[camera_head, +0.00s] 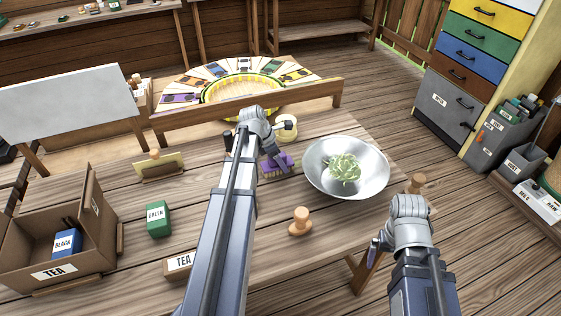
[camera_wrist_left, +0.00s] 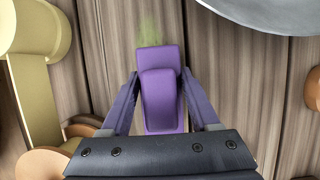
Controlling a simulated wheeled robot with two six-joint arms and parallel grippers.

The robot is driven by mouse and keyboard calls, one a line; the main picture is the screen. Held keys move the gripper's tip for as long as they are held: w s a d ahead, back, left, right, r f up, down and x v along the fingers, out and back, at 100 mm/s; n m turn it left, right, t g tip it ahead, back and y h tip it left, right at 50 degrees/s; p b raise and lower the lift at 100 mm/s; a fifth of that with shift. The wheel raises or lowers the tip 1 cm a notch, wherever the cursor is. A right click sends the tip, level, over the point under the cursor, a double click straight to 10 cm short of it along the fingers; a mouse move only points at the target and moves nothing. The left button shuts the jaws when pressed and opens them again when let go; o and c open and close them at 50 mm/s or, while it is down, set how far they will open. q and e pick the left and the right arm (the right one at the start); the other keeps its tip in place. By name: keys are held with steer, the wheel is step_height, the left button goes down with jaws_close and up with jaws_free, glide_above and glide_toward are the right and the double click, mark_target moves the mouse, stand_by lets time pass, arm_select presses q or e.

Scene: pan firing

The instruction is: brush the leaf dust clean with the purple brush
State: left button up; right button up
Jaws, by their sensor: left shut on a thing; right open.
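The purple brush (camera_head: 277,167) is at the middle of the table, left of the metal pan. My left gripper (camera_head: 274,158) is shut on it; the left wrist view shows the purple brush (camera_wrist_left: 159,85) between the two fingers. A faint green patch of leaf dust (camera_wrist_left: 150,32) shows on the wood just beyond the brush's far end. Whether the bristles touch the table is hidden. My right gripper (camera_head: 384,247) is open and empty, near the table's right front edge.
The metal pan (camera_head: 375,185) holds a pale green leafy clump (camera_head: 344,168). A wooden knob-shaped stamp (camera_head: 300,222), a green box (camera_head: 158,219) and a cardboard tea box (camera_head: 98,222) stand on the table. A pale yellow spool-like object (camera_head: 287,127) stands behind the brush.

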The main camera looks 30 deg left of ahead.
mark_target(291, 159)
arm_select(q)
steer(key=shift+f, duration=0.2)
steer(key=shift+w+d+r, duration=0.15)
steer(key=shift+w+d, duration=1)
steer(key=shift+w, duration=0.25)
steer(key=shift+w, duration=0.1)
steer(key=shift+w+d, duration=1.2)
steer(key=shift+w, duration=0.05)
steer(key=shift+w, duration=0.1)
